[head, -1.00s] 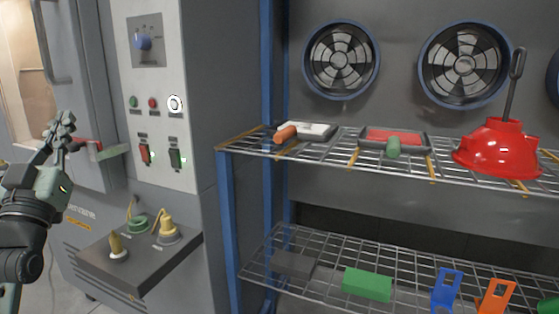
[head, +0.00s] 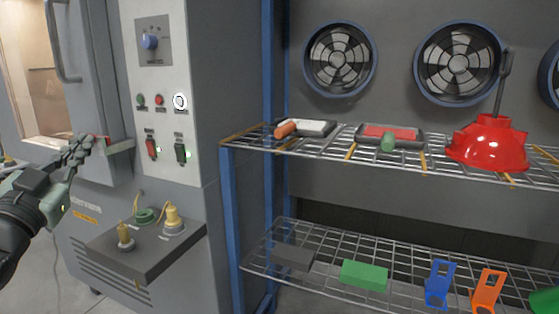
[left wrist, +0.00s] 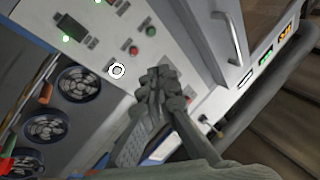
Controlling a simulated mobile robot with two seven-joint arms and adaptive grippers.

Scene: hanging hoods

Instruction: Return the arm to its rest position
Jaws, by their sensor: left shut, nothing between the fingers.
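My left gripper (head: 80,146) is at the left edge of the head view, in front of the grey machine's door, near a small bracket with a red part (head: 112,145). Its fingers are closed together and hold nothing. In the left wrist view the closed fingers (left wrist: 158,80) appear in the middle, with the control panel (left wrist: 110,30) beyond them. I cannot tell whether the fingers touch the bracket. My right gripper is not in view.
The machine's panel has a blue knob (head: 149,41) and lit switches. Below it a grey ledge (head: 150,262) carries several plugs. At the right, a wire rack (head: 240,151) holds trays and a red hood (head: 488,146); its lower shelf holds a green block (head: 364,275).

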